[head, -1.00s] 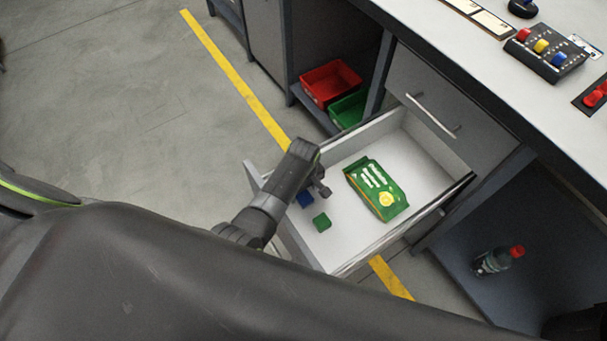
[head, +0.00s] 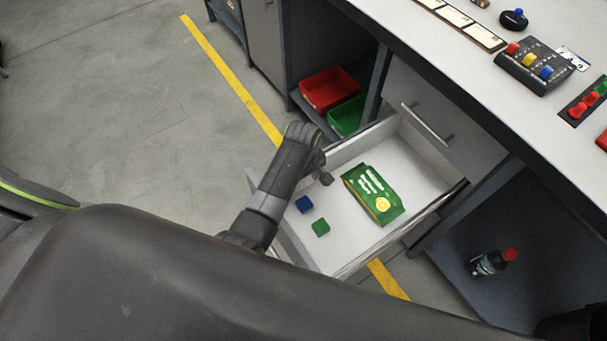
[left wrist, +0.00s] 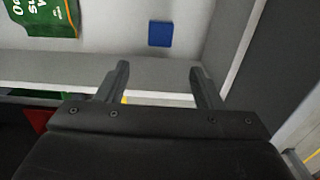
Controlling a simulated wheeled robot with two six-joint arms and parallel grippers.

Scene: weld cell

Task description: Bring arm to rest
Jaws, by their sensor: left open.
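My left gripper (head: 323,172) is over the far left corner of the open drawer (head: 430,206). In the left wrist view its two fingers (left wrist: 158,85) stand apart with nothing between them, close to the drawer wall (left wrist: 165,70). A blue block (head: 304,204) and a green block (head: 321,227) lie in the drawer, apart from the gripper. The blue block also shows in the left wrist view (left wrist: 161,34). A green packet (head: 374,194) lies flat in the drawer, and part of it shows in the left wrist view (left wrist: 48,17). My right gripper is not in view.
A red bin (head: 328,89) and a green bin (head: 347,113) sit on a low shelf beyond the drawer. A bottle with a red cap (head: 489,263) stands in the lower right bay. The workbench (head: 445,50) edge overhangs on the right. Open floor (head: 110,120) is on the left.

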